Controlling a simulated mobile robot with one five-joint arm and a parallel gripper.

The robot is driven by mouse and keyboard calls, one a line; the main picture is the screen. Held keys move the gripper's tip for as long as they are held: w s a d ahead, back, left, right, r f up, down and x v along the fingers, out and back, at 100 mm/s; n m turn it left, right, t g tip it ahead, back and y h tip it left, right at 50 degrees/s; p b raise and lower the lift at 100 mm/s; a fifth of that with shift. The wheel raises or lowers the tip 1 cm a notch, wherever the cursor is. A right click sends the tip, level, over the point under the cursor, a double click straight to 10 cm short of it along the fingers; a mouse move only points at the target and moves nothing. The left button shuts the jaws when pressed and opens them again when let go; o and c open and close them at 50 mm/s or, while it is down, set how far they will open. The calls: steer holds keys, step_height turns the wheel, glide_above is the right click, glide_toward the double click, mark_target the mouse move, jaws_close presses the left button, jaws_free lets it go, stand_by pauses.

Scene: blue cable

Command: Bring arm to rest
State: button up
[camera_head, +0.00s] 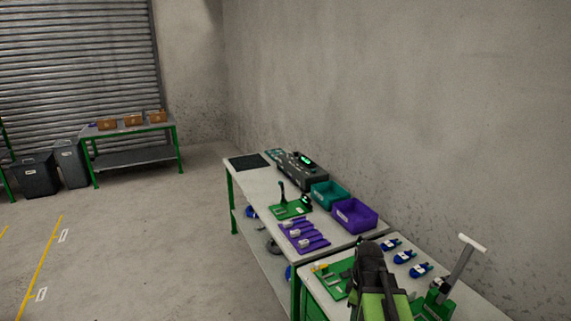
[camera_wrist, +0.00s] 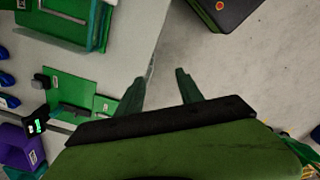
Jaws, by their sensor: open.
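My arm (camera_head: 376,290), black and green, rises at the bottom of the head view, in front of the near workbench. Its fingertips cannot be made out there. In the wrist view my gripper (camera_wrist: 164,76) shows two dark green fingers spread apart with nothing between them. They are over the edge of a pale bench top (camera_wrist: 125,40), with grey floor beyond. No cable is seen in the gripper.
The near bench holds several blue connectors (camera_head: 405,257) and a lever press (camera_head: 455,270). A purple bin (camera_head: 354,215) stands on the farther bench.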

steer(key=s+a+m, duration=0.2)
steer(key=a+m, duration=0.7)
steer(key=m, duration=0.2)
steer(key=shift+a+f, duration=0.2)
steer(key=shift+s, duration=0.1)
stand_by(0.6)
